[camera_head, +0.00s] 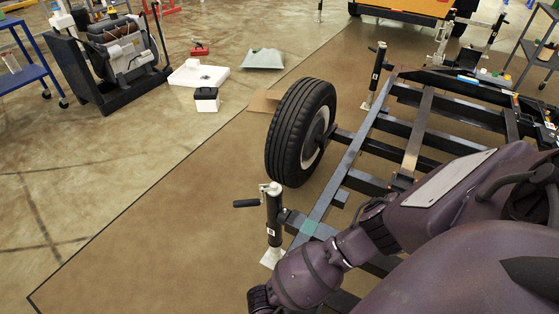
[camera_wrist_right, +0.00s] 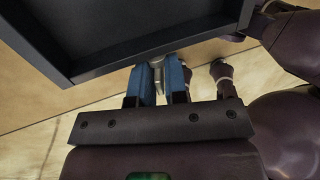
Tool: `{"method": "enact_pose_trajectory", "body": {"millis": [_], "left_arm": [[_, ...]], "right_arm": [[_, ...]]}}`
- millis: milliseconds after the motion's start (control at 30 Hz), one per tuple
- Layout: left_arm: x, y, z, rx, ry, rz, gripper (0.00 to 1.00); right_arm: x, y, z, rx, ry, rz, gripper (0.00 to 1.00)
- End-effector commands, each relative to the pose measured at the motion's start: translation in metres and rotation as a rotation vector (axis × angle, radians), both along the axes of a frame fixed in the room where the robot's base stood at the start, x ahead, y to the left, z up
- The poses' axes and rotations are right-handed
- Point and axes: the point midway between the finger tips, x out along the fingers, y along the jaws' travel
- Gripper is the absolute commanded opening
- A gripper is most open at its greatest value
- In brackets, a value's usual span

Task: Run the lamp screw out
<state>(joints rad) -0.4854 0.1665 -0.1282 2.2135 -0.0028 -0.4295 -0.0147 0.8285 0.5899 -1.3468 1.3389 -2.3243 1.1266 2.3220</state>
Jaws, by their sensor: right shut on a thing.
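My right gripper (camera_wrist_right: 162,80) shows in the right wrist view, its two blue fingers shut on a small pale grey piece (camera_wrist_right: 158,65). This may be the lamp screw; its shape is mostly hidden between the fingers. The fingertips are close against the lower edge of a dark box-like frame part (camera_wrist_right: 140,42). In the head view my right arm comes in from the right, and its gripper is not visible there. My left gripper is in neither view.
A dark trailer frame (camera_head: 352,158) with a wheel (camera_head: 293,130) lies beneath my arm. Jack posts with cranks stand at its near corner (camera_head: 273,215) and farther back (camera_head: 376,75). An engine unit (camera_head: 125,55) stands upper left. The floor at left is mostly open.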

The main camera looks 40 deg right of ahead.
Motion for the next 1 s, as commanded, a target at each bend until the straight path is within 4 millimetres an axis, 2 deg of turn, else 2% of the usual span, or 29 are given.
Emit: {"method": "enact_pose_trajectory", "body": {"millis": [167,533,900,933,1000], "left_arm": [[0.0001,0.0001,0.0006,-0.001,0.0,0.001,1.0],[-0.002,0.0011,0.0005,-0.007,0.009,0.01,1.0],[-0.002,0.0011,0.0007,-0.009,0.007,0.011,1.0],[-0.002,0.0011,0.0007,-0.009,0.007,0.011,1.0],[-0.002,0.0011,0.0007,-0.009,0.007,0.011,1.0]], "right_arm": [[0.0016,0.0006,0.0001,-0.016,0.032,-0.001,0.0],[0.0022,0.0007,-0.0016,-0.081,0.216,-0.001,0.0],[0.0019,0.0002,-0.0015,-0.086,0.235,-0.001,0.0],[0.0019,0.0002,-0.0015,-0.086,0.235,-0.001,0.15],[0.0019,0.0002,-0.0015,-0.085,0.234,-0.001,0.26]]}}
